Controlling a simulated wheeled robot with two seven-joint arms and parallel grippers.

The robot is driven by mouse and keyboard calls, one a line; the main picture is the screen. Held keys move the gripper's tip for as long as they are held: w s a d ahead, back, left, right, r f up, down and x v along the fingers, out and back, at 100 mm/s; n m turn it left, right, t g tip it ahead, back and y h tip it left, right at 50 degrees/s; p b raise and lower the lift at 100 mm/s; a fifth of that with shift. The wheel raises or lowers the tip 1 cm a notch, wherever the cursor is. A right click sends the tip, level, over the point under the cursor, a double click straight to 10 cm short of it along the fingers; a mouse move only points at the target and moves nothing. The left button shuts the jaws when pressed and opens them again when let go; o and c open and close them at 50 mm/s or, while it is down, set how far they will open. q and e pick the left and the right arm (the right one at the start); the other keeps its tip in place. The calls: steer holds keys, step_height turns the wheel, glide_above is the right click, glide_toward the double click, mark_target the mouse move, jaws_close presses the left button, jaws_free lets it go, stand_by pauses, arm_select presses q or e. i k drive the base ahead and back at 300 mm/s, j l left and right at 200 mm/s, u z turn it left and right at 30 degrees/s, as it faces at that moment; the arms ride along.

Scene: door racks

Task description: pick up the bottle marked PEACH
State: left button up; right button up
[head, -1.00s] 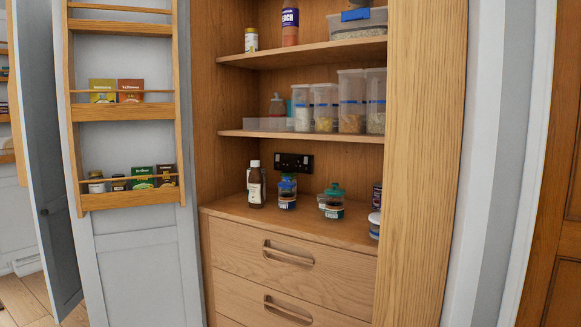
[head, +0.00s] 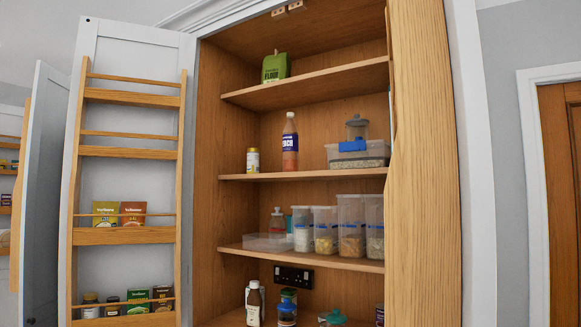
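The bottle (head: 290,145) with a white cap, orange-pink contents and a dark purple label stands upright on the middle shelf of the cupboard in the head view. Its label shows large white letters, partly readable as "ACH", which fits PEACH. The whole bottle shows and nothing stands in front of it. Neither of my grippers is in the picture.
On the same shelf (head: 235,177) a small jar (head: 253,160) stands left of the bottle and a clear container (head: 358,155) stands right of it. A shelf (head: 310,88) with a green flour bag (head: 276,67) is above. The open door (head: 128,180) carries racks at left.

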mark_target(289, 133)
steer(key=i+j+z, duration=0.15)
steer(key=j, duration=0.2)
steer(key=i+j+z, duration=0.2)
steer(key=j, duration=0.15)
steer(key=i+j+z, duration=0.15)
steer(key=j, duration=0.2)
steer(key=i+j+z, duration=0.15)
steer(key=j, duration=0.25)
steer(key=i+j+z, duration=0.2)
steer(key=j, duration=0.2)
steer(key=j+z, duration=0.15)
steer(key=j, duration=0.25)
